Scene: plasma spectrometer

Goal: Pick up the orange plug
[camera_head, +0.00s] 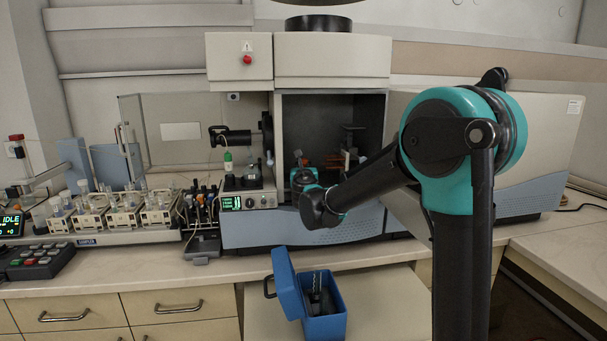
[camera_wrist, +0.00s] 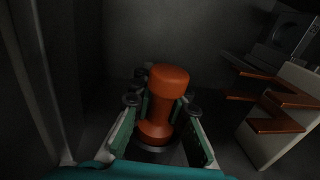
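The orange plug (camera_wrist: 164,108) stands roughly upright in the wrist view, with a wide round top, a narrower neck and a flared foot. My gripper (camera_wrist: 161,107) has its fingers on both sides of the neck, and the pads appear to press against it. A dark round part shows below the plug's foot; I cannot tell whether the plug still rests on it. In the head view, my gripper (camera_head: 305,178) reaches into the dark open chamber, and my arm's end hides most of the plug.
The spectrometer's chamber (camera_head: 360,105) has dark walls close around my gripper. Orange-brown brackets on a pale block (camera_wrist: 283,130) stand to the right. A blue open box (camera_head: 327,328) stands in front of the bench. Sampler racks (camera_head: 120,222) fill the left bench.

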